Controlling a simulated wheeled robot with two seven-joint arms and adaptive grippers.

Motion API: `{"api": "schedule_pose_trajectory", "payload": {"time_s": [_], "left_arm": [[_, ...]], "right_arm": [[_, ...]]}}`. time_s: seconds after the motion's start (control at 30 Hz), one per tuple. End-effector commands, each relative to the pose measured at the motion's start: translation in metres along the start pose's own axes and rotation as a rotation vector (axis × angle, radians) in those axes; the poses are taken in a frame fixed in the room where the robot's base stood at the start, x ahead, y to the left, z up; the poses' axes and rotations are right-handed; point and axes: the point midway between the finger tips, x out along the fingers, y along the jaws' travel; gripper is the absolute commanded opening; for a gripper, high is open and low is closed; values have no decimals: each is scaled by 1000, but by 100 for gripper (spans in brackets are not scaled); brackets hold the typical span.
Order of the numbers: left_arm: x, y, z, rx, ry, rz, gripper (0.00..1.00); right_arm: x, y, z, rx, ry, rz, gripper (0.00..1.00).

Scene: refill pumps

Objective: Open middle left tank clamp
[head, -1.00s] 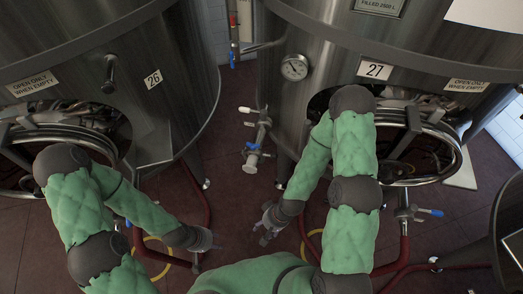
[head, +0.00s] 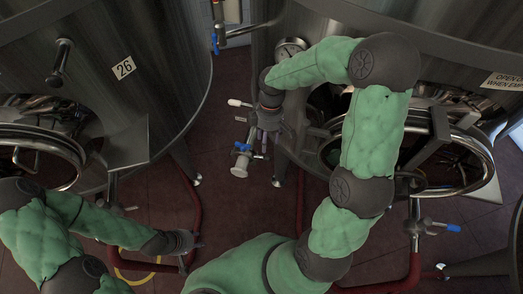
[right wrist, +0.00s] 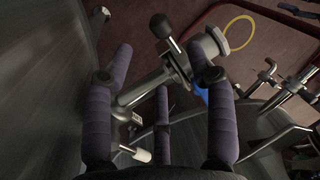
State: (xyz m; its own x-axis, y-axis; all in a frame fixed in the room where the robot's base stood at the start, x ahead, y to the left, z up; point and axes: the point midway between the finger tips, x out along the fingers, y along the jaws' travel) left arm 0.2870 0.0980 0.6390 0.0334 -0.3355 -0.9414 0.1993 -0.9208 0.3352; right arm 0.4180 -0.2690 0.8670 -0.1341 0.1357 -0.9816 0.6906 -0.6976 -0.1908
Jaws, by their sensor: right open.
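A metal pipe fitting (head: 240,167) with a white-tipped lever and a blue handle stands out from the left side of the right-hand tank (head: 330,25). In the right wrist view the fitting (right wrist: 148,92) runs slantwise across and behind my purple fingers, with a black-knobbed lever at its upper part. My right gripper (head: 262,138) is open beside the fitting; its fingers (right wrist: 162,80) spread around part of it, and I cannot tell whether they touch. No clamp can be made out clearly. My left gripper (head: 186,243) hangs low near the left tank; its fingers are too small to judge.
The left tank (head: 165,85), numbered 26, has an open round hatch. The right-hand tank has a round gauge (head: 290,47) and an open hatch (head: 478,150) behind my right arm. Red hoses (head: 193,210) cross the floor. Some floor is free between the tanks.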

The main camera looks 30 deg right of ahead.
Motion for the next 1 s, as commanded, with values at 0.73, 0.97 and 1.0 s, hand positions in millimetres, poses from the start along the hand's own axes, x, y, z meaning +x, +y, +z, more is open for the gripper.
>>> {"api": "schedule_pose_trajectory", "payload": {"time_s": [0.73,0.97,1.0], "left_arm": [[27,-10,-1,0,0,0,40],[27,-10,-1,0,0,0,40],[27,-10,-1,0,0,0,40]], "right_arm": [[74,-1,0,1,0,-3,56],[73,-1,0,1,0,-2,39],[73,-1,0,1,0,-2,28]]}}
